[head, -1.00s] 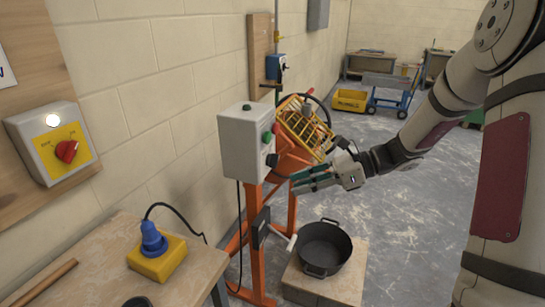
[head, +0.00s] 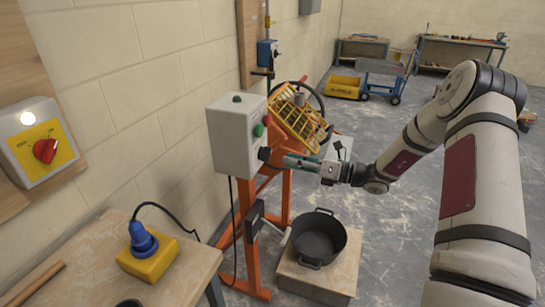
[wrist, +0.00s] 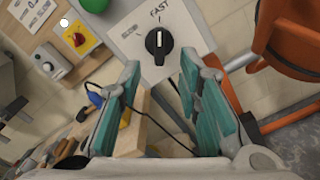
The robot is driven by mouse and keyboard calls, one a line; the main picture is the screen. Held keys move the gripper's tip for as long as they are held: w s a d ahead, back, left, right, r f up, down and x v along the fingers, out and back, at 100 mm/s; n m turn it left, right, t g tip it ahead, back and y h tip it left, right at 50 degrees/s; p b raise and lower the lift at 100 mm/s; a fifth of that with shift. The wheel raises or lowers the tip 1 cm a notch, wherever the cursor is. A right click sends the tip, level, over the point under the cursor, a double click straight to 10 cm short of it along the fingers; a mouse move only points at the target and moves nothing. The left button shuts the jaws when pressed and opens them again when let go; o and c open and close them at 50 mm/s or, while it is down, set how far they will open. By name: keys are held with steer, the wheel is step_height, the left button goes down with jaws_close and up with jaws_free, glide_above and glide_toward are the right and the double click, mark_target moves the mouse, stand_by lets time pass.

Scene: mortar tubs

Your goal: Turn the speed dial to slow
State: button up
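The speed dial is a black round knob with a white pointer line (wrist: 159,43) on the pale face of the control box (wrist: 125,30). Its line points up in the wrist view, towards the printed word FAST. In the head view the dial (head: 264,154) sits low on the right face of the grey box (head: 232,140). My gripper (head: 288,159) is just right of the dial, apart from it. In the wrist view my gripper (wrist: 160,66) is open, its teal fingers either side of the dial's line of sight, with nothing between them.
The box stands on an orange mixer frame (head: 253,255) with a yellow guard (head: 300,115). A black tub (head: 318,238) is below my gripper. A wall switch with a red knob (head: 45,150) and a bench with a blue plug (head: 141,237) are at left.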

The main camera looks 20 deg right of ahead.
mark_target(265, 154)
steer(key=x, duration=0.7)
jaws_close()
